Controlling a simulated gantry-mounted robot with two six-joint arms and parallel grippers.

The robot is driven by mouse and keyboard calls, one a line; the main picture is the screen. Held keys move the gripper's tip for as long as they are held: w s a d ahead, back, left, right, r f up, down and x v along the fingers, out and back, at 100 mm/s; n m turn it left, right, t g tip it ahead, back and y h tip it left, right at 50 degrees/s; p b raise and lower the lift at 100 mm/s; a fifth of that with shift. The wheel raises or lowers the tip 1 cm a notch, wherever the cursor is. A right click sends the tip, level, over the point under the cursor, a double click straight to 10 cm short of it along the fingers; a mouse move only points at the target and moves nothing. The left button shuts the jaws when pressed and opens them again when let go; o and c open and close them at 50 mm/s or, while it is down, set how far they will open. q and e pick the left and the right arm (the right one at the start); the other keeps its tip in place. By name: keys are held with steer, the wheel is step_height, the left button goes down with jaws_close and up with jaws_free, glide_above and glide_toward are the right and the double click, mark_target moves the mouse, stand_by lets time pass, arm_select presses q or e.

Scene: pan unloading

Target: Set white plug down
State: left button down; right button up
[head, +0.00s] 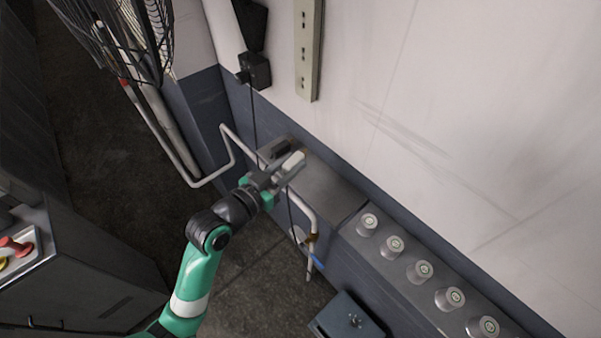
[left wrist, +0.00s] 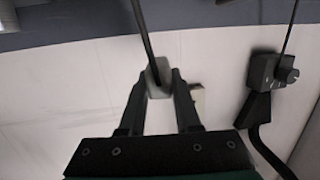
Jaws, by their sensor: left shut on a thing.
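My left gripper (head: 279,175) is shut on the white plug (head: 293,160). It holds the plug over or near the grey metal ledge (head: 325,189) by the wall; whether the plug touches the ledge cannot be told. In the left wrist view the white plug (left wrist: 158,76) sits between the two dark fingertips of my left gripper (left wrist: 160,82). A dark cable (left wrist: 144,35) runs across it toward the top of that view. My right gripper is not in view.
A pale socket strip (head: 307,50) and a black plug block (head: 257,70) are on the wall. A small dark object (head: 274,148) lies on the ledge beside the gripper. A bent grey pipe (head: 228,150) runs nearby. Several round knobs (head: 420,271) line the panel at right.

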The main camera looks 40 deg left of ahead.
arm_select(q)
steer(key=w+a+f, duration=0.1)
steer(key=f, duration=0.1)
steer(key=w+a+f+b, duration=0.1)
steer(key=w+f, duration=0.1)
steer(key=w+a+f+b, duration=0.1)
steer(key=w+f, duration=0.1)
steer(key=shift+w, duration=0.25)
steer(key=shift+w+a+f, duration=0.15)
steer(key=shift+w+a, duration=0.05)
steer(key=shift+w+f+b, duration=0.15)
steer(key=shift+f+b, duration=0.1)
steer(key=shift+b, duration=0.05)
steer(key=shift+a+f+b, duration=0.1)
steer(key=shift+f+b, duration=0.3)
steer(key=shift+f, duration=1.15)
steer(key=shift+f, duration=0.1)
steer(key=c, duration=1.1)
jaws_free()
steer(key=shift+f, duration=0.1)
steer(key=o, duration=0.5)
